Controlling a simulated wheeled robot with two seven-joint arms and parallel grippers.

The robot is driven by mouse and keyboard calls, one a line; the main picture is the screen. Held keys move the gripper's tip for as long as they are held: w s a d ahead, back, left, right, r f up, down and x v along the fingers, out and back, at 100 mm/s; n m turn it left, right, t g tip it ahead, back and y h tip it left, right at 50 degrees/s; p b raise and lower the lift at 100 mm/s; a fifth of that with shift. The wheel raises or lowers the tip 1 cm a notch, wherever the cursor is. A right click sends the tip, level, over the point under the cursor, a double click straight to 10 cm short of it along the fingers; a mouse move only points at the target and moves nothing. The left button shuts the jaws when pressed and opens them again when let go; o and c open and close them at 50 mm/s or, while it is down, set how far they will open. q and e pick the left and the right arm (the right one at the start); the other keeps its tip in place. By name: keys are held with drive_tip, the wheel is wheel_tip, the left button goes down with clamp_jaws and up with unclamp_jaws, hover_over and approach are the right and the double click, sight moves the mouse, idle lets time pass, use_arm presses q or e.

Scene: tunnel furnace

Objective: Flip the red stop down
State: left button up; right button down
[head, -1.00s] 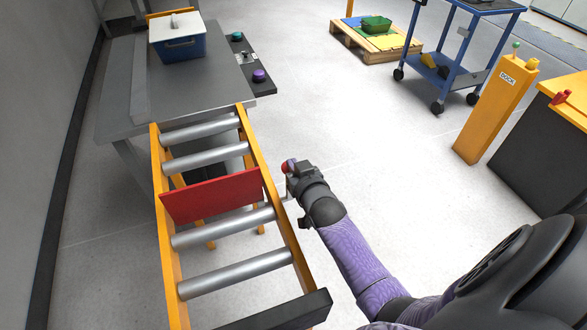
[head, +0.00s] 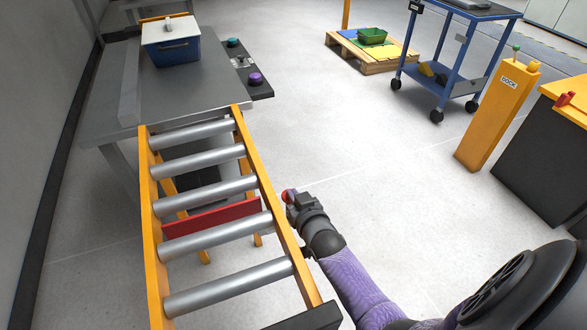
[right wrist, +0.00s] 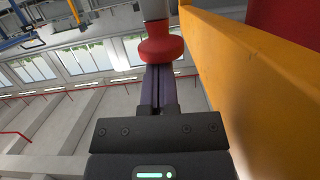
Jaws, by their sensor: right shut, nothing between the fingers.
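The red stop (head: 212,218) is a flat plate across the roller conveyor (head: 146,240). A red knob (head: 287,195) is at the outer side of the right orange rail. My right gripper (head: 291,201) is shut and empty beside that rail, at the knob. In the right wrist view the red knob (right wrist: 160,49) is just beyond the shut fingertips (right wrist: 158,72); I cannot tell whether they touch. A dark red surface (right wrist: 285,22) shows above the orange rail (right wrist: 250,75) there. My left gripper is out of view.
A blue bin (head: 172,50) stands on the grey table (head: 190,91) behind the conveyor, near a button panel (head: 247,65). A yellow dock post (head: 495,118) and a blue cart (head: 452,55) stand at the right. The floor between is clear.

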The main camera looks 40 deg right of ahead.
use_arm(q)
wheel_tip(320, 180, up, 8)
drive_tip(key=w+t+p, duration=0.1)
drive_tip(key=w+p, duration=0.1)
drive_tip(key=p, duration=0.6)
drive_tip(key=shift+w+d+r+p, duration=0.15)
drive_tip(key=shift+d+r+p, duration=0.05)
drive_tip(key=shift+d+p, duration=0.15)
use_arm(e)
drive_tip(key=s+a+r, duration=0.2)
drive_tip(key=s+r, duration=0.4)
drive_tip(key=s, duration=0.3)
drive_tip(key=shift+s+r, duration=0.2)
drive_tip(key=shift+s, duration=0.1)
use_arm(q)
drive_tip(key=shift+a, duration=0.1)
